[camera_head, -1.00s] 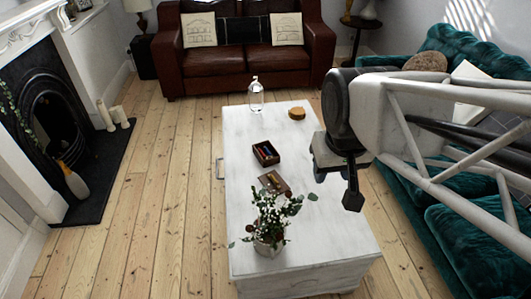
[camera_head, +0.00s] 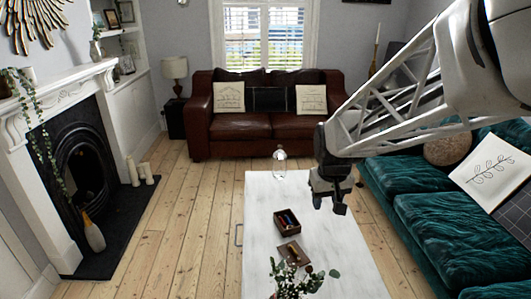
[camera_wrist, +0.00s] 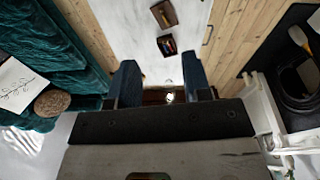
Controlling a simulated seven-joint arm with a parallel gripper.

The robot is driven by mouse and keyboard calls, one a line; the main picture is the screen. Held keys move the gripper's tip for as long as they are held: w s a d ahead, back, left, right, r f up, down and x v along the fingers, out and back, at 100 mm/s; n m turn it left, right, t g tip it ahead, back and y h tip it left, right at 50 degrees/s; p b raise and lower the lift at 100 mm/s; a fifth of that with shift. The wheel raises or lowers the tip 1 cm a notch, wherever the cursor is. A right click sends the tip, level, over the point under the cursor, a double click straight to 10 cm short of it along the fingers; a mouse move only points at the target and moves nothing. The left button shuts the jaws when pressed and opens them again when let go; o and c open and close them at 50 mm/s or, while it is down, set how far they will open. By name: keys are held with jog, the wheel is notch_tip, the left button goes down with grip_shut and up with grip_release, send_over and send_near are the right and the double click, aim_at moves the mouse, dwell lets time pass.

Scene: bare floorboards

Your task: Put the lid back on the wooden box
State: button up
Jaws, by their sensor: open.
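The small dark wooden box (camera_head: 287,222) stands open on the white chest-table, with red and blue items inside. It also shows in the wrist view (camera_wrist: 166,45). A flat dark brown piece, apparently its lid (camera_head: 290,252), lies just on the near side of the box, apart from it; it also shows at the top of the wrist view (camera_wrist: 163,14). My gripper (camera_head: 330,204) is open and empty, in the air above the far right part of the table, away from box and lid. Its two blue fingers (camera_wrist: 161,88) are spread in the wrist view.
A glass bottle (camera_head: 280,163) stands at the table's far end. A leafy plant (camera_head: 293,282) is at the near end, close to the lid. The white table (camera_head: 262,200) has bare room around the box. A teal sofa (camera_head: 432,225) is at right, a brown sofa (camera_head: 265,132) behind.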

jog(key=w+f+n, duration=0.1)
jog(key=w+f, duration=0.9)
jog(key=w, duration=0.4)
jog(key=n+g, duration=0.2)
send_over(294, 249)
jog(key=f, duration=3.7)
jog(key=shift+d+f, duration=0.2)
jog(key=shift+f, duration=0.4)
jog(key=shift+f, duration=1.25)
jog(key=shift+f, duration=0.1)
jog(key=shift+a+f, duration=0.2)
jog(key=shift+f, duration=2.3)
